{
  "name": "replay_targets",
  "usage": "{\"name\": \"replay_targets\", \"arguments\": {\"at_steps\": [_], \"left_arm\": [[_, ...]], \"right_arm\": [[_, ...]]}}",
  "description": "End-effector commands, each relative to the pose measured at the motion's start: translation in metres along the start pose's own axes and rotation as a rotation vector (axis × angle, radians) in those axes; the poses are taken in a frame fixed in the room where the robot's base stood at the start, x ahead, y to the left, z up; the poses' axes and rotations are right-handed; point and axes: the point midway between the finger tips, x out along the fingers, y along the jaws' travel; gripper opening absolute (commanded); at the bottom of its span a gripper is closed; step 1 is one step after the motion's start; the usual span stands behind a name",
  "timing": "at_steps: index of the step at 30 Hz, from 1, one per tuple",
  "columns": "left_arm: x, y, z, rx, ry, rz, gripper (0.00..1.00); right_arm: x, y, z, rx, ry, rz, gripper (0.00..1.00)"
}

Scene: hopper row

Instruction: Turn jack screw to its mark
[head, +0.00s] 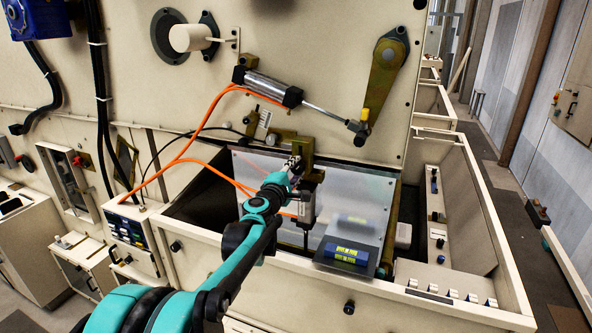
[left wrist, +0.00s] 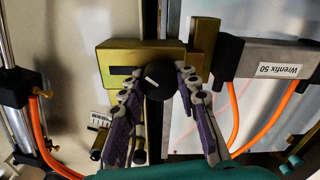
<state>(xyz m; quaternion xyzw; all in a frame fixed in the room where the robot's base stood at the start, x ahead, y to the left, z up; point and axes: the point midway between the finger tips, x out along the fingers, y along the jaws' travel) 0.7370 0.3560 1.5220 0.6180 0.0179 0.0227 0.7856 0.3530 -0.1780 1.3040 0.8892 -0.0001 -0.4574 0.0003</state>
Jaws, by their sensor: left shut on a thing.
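The jack screw's round black knob (left wrist: 158,80), with a short white line on its face, shows in the left wrist view. It sits in front of a brass-coloured block (left wrist: 113,58) that has a dark slot on its left part. My left gripper (left wrist: 160,86) is shut on the knob, one jointed finger on each side. The white line slants; I cannot make out a separate target mark. In the head view my left gripper (head: 296,168) reaches the brass block (head: 301,148) on the machine front and hides the knob. My right gripper is not in view.
A grey cylinder labelled "Wrenfix 50" (left wrist: 280,60) with orange hoses is close to the right in the wrist view. In the head view, another cylinder (head: 265,87) and a lever (head: 385,70) are above. A tilted panel with a yellow-green display (head: 346,254) stands at the bin's front edge.

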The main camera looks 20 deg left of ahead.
Motion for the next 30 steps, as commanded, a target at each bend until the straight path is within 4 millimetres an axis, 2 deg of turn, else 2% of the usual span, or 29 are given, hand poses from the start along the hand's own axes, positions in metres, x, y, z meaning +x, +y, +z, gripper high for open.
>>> {"name": "replay_targets", "arguments": {"at_steps": [1, 3, 14, 17, 24, 30], "left_arm": [[0.0, -0.001, 0.001, 0.001, -0.003, -0.001, 0.36], [0.0, -0.001, 0.001, 0.0, -0.003, -0.001, 0.53], [-0.004, 0.0, 0.0, 0.0, -0.001, 0.0, 0.53], [-0.016, 0.0, 0.0, 0.0, 0.0, 0.0, 0.53], [-0.068, 0.0, 0.0, 0.0, 0.0, 0.0, 0.53], [-0.104, -0.001, 0.001, 0.0, 0.0, 0.0, 0.53]], "right_arm": [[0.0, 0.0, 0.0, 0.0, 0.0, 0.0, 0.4], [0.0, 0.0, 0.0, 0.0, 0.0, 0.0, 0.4], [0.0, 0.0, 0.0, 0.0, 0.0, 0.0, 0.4], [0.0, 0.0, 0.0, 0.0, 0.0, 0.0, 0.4], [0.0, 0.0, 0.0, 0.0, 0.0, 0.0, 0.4], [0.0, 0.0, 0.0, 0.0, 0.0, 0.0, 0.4]]}}
